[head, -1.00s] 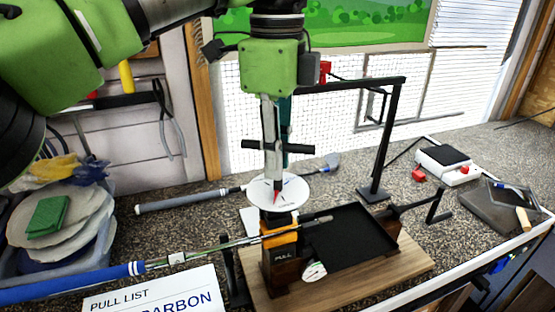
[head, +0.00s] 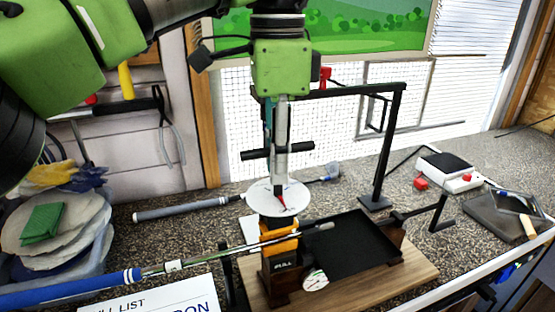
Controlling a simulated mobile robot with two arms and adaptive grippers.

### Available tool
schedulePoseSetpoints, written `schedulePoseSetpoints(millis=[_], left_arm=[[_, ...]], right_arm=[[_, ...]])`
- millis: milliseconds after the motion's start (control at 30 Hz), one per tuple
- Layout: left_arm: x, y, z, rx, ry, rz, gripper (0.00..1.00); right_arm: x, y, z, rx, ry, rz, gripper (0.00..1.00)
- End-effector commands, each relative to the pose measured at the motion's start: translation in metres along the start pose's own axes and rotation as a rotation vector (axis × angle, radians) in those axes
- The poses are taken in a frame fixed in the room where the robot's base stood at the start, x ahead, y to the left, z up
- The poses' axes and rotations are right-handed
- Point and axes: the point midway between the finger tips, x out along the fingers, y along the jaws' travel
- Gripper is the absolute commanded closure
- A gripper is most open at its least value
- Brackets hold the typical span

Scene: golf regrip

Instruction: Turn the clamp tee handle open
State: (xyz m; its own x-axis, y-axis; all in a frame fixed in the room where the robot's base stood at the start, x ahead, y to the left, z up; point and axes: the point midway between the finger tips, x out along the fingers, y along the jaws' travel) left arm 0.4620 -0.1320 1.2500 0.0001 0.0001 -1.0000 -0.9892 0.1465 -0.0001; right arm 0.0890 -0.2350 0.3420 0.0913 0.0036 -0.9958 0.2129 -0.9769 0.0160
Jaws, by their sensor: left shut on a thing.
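The clamp tee handle (head: 302,148) is a black crossbar standing above a white dial disc (head: 262,192) with a red pointer (head: 281,200). My left gripper (head: 279,155) points straight down and is shut on the tee handle; its fingers hide the middle of the bar. Below the disc is the clamp (head: 281,264), dark wood with an orange part and a "PULL" label. A golf club with a blue grip (head: 70,288) and a steel shaft (head: 215,254) runs through the clamp. My right gripper is not in view.
A black tray (head: 350,250) sits on the wooden board (head: 400,281) right of the clamp. A black frame (head: 383,150) stands behind it. Another club with a grey grip (head: 180,209) lies behind. A bin with rags (head: 55,225) is at left, a scale (head: 450,170) at right.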

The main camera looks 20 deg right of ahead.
Motion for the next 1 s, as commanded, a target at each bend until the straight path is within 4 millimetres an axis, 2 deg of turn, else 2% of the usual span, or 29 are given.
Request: schedulePoseSetpoints(millis=[300, 333, 367, 400, 1000], left_arm=[[-0.0019, -0.0011, 0.0006, -0.003, 0.002, -0.004, 1.00], [-0.0019, -0.0011, 0.0006, -0.003, 0.002, -0.004, 0.77], [-0.0018, -0.0010, 0.0005, -0.003, 0.002, -0.004, 0.69], [-0.0016, -0.0009, 0.0005, -0.003, 0.002, -0.004, 0.67], [-0.0004, -0.0001, 0.0000, 0.018, 0.000, 0.000, 0.67]], right_arm=[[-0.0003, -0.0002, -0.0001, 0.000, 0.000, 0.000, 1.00], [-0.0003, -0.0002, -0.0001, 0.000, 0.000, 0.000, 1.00], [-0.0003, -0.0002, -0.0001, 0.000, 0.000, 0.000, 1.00], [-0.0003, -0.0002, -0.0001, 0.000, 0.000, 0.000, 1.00], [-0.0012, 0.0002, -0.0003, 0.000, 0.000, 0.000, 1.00]])
